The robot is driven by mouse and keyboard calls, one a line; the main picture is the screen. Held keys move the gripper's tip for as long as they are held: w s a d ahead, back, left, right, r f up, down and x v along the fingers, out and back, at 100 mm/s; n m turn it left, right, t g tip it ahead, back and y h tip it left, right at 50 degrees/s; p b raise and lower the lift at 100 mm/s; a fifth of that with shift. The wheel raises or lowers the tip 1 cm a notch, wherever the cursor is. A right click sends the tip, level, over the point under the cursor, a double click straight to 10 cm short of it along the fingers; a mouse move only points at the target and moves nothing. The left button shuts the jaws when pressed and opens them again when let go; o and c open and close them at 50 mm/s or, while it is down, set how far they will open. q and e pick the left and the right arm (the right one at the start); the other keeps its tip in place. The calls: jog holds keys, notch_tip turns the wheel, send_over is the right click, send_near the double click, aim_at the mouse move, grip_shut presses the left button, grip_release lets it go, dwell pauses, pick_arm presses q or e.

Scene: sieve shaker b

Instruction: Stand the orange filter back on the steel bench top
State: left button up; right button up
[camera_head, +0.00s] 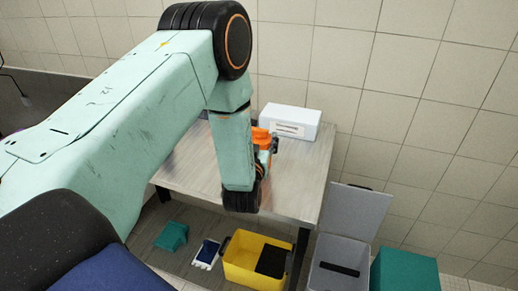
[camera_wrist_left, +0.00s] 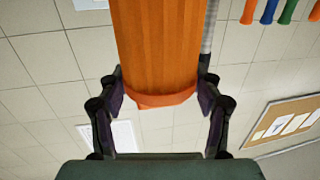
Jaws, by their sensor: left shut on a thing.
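The orange filter (camera_head: 262,135) shows in part beside my left forearm, over the steel bench top (camera_head: 303,180). My left gripper (camera_head: 265,152) is mostly hidden behind my own arm in the head view. In the left wrist view the filter (camera_wrist_left: 155,45) is a ribbed orange body with a smooth orange rim, and my left gripper (camera_wrist_left: 157,88) is shut on it, one finger on each side near the rim. I cannot tell whether the filter touches the bench top. My right gripper is not in view.
A white box (camera_head: 290,122) stands at the bench's back edge. On the floor are a teal bin (camera_head: 172,236), a blue-and-white item (camera_head: 206,254), a yellow crate (camera_head: 245,262), a grey lidded bin (camera_head: 340,250) and a green box (camera_head: 405,271). The bench's right part is clear.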

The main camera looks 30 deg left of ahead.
pick_arm(q)
jog(key=shift+s+d+f, duration=0.1)
jog(key=shift+s+f, duration=0.05)
jog(key=shift+f, duration=0.45)
jog(key=shift+s+d+f, duration=0.1)
jog(key=shift+s+f, duration=0.05)
jog(key=shift+f, duration=0.4)
jog(key=shift+w+a+f, duration=0.2)
jog(key=shift+w+f, duration=0.05)
jog(key=shift+f, duration=0.1)
jog(key=o, duration=1.3)
jog(key=shift+o, duration=1.4)
jog(key=shift+s+d+r, duration=0.15)
jog(key=shift+s+r, duration=0.05)
jog(key=shift+s, duration=0.05)
jog(key=shift+o, duration=0.2)
jog(key=shift+w, duration=0.1)
jog(key=shift+w+f, duration=0.1)
jog(key=shift+f, duration=0.05)
jog(key=b+v, duration=0.1)
jog(key=v, duration=1.1)
